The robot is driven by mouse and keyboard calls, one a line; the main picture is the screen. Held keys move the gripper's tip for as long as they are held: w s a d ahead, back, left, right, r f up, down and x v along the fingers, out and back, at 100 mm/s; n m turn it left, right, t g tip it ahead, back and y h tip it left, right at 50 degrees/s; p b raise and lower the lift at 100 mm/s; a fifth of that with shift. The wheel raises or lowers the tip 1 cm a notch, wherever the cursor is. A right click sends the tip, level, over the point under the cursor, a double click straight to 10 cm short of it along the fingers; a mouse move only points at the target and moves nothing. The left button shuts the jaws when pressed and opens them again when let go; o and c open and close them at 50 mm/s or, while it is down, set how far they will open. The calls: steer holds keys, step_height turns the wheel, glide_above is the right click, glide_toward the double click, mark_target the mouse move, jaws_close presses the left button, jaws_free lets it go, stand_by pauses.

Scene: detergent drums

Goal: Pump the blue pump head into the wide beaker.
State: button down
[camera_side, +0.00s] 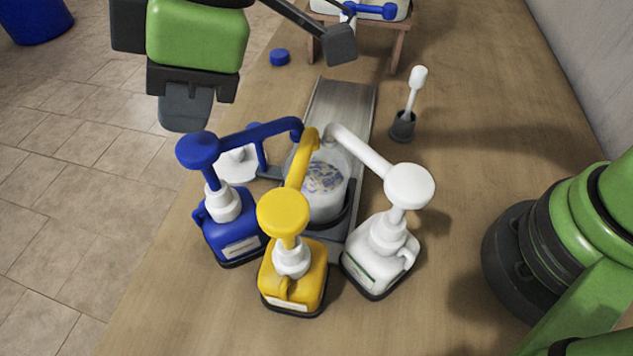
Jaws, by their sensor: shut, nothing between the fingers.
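The blue pump head (197,149) stands raised on a blue drum (232,228), with its stem showing and its spout reaching right toward the wide beaker. The clear wide beaker (324,185) sits in a dark holder on a grey track, with blue and yellow flecks in it. The yellow and white spouts partly cover its rim. My gripper (185,112) is shut and empty, pointing down just above or behind the blue pump head. I cannot tell whether they touch.
A yellow pump drum (292,278) and a white pump drum (382,255) stand close beside the blue one. A blue cap (280,57), a white brush in a dark cup (402,126) and a wooden stand (397,45) are farther back.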

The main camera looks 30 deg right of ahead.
steer(key=shift+r, duration=0.1)
step_height(320, 180, up, 6)
steer(key=shift+f, duration=0.1)
stand_by(0.4)
steer(key=s+d+r+m+t, duration=0.15)
steer(key=d+r+m, duration=0.25)
steer(key=d, duration=0.5)
steer(key=d+r+m+t, duration=0.25)
steer(key=d+m, duration=0.25)
steer(key=d, duration=0.4)
steer(key=s+d+f+m+t+h, duration=0.2)
steer(key=s+d+f+m, duration=0.1)
steer(key=s+d+m, duration=0.7)
steer(key=shift+s+d, duration=0.85)
steer(key=shift+d, duration=0.25)
